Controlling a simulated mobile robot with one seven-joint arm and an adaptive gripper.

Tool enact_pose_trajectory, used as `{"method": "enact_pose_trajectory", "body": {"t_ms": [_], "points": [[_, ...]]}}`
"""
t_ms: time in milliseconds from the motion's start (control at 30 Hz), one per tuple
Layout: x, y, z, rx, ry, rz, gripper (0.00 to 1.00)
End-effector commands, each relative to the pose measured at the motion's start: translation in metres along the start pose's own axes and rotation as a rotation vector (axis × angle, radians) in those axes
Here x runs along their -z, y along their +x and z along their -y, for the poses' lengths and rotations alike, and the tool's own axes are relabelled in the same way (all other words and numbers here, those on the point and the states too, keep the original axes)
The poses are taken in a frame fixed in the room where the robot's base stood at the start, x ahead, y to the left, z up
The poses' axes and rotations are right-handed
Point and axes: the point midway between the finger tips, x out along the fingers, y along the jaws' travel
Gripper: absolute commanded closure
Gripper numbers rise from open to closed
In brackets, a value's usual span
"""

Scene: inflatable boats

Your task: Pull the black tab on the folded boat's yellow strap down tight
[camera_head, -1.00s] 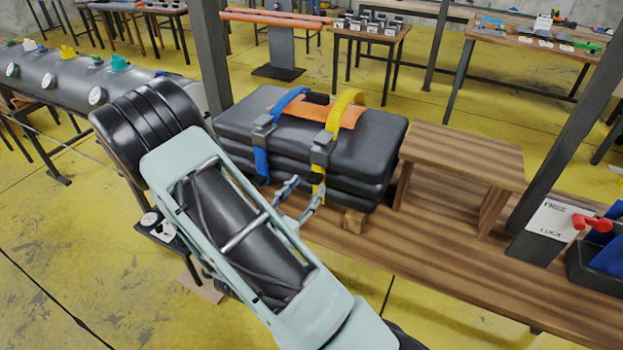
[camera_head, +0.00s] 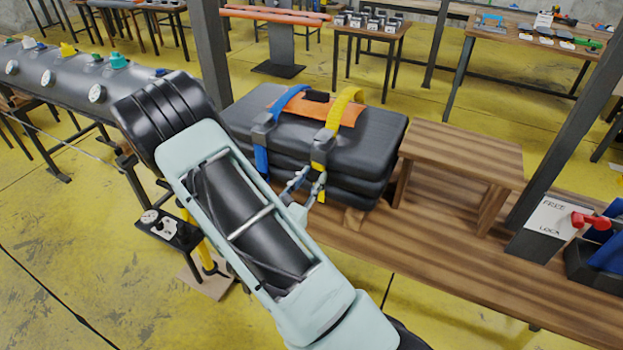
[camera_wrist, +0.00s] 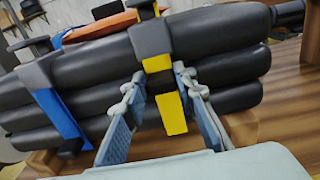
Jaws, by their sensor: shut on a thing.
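The folded black boat (camera_head: 365,135) lies in thick stacked layers on a wooden bench, and its front fills the wrist view (camera_wrist: 225,30). Its yellow strap (camera_head: 345,100) runs over the top and down the front through a dark buckle (camera_wrist: 152,38). The black tab (camera_wrist: 161,82) is on the yellow strap below the buckle, with a yellow tail (camera_wrist: 171,113) hanging under it. My gripper (camera_wrist: 160,80) is shut on the black tab, with one finger on each side. In the head view my gripper (camera_head: 311,180) is at the boat's front, and the tab is hard to make out.
A blue strap (camera_wrist: 60,115) with its own buckle is left of the yellow one. An orange pad (camera_head: 350,112) lies under the straps. A small wooden stand (camera_head: 465,150) is to the right on the bench (camera_head: 440,255), near a post and a FREE/LOCK sign (camera_head: 555,217).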

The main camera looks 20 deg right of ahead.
Motion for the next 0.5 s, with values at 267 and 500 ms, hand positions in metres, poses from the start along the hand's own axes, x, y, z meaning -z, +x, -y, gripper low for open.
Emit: {"method": "enact_pose_trajectory", "body": {"t_ms": [267,500], "points": [[0.001,0.0,0.0,0.0,0.0,0.0,1.0],[0.026,0.0,0.0,0.0,-0.001,0.0,1.0]]}}
